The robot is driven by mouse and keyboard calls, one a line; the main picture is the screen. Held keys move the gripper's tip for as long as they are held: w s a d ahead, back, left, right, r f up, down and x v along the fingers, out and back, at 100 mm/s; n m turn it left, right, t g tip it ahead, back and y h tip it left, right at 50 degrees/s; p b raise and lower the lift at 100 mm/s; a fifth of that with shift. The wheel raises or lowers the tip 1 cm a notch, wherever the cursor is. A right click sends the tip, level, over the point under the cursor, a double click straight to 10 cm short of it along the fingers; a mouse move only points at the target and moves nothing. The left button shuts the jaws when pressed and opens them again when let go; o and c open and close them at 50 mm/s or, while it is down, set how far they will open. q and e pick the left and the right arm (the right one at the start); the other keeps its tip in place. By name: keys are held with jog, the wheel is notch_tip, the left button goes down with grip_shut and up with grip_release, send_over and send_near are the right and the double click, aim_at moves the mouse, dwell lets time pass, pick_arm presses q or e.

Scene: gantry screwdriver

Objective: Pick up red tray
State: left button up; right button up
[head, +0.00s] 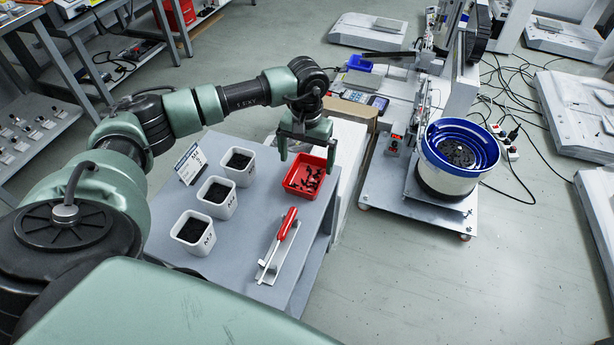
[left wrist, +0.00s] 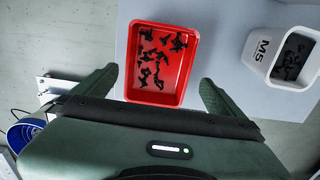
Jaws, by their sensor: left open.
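The red tray (head: 294,182) sits at the far right corner of the grey table and holds several small black screws. It also shows in the left wrist view (left wrist: 131,83), between and beyond my two fingers. My left gripper (head: 306,155) is open and empty, above the tray's far side, with its fingers pointing down. In the left wrist view my left gripper (left wrist: 158,88) has one finger on each side of the tray, with gaps to it. The fingers do not hold the tray. My right gripper is in neither view.
Several white cups of black screws, one of them (head: 219,196), stand left of the tray on the grey table (head: 250,215). A red-handled screwdriver (head: 287,224) rests on a holder in front. A blue-rimmed bowl feeder (head: 460,150) stands on a machine to the right.

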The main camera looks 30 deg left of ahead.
aim_at(307, 180)
pick_arm(q)
notch_tip(307, 180, down, 6)
jog(key=shift+s+d+r+b, duration=0.1)
jog(key=shift+d+r+b, duration=0.1)
jog(key=shift+b, duration=0.25)
jog(key=shift+r, duration=0.1)
jog(key=c, duration=1.5)
jog(key=shift+o, duration=0.2)
